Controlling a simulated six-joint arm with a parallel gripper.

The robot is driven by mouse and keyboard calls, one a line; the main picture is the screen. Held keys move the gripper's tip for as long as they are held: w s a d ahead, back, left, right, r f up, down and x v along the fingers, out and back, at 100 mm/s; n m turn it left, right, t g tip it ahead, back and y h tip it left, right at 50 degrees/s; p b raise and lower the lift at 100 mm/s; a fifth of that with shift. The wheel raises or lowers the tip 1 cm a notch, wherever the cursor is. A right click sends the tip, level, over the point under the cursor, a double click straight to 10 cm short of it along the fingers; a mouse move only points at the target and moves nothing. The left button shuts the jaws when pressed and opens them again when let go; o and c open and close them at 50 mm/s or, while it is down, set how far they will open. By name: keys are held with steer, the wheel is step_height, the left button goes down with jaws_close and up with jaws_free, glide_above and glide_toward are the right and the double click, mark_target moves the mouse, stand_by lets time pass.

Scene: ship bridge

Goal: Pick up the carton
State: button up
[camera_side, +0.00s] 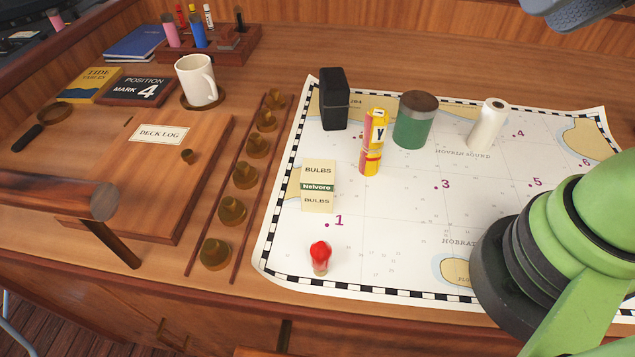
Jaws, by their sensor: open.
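The carton (318,188) is a small cream box with a green band and the words "BULBS" and "Nelvoro". It stands upright on the left part of a sea chart, just above the purple number 1. Nothing touches it, and its front and top show clear of cover. My gripper's fingers are not in view. Only green links of my arm show at the right, well away from the carton, and a grey-blue part shows at the top right edge.
On the chart (400,245) stand a black case (334,98), a yellow-red box (372,142), a green jar (415,120), a white roll (488,124) and a red-topped piece (320,258). Brass weights line a rack left of the chart. A mug (197,80) stands further left. The chart's middle is clear.

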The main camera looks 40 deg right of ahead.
steer(key=o, duration=0.8)
steer(key=shift+c, duration=0.2)
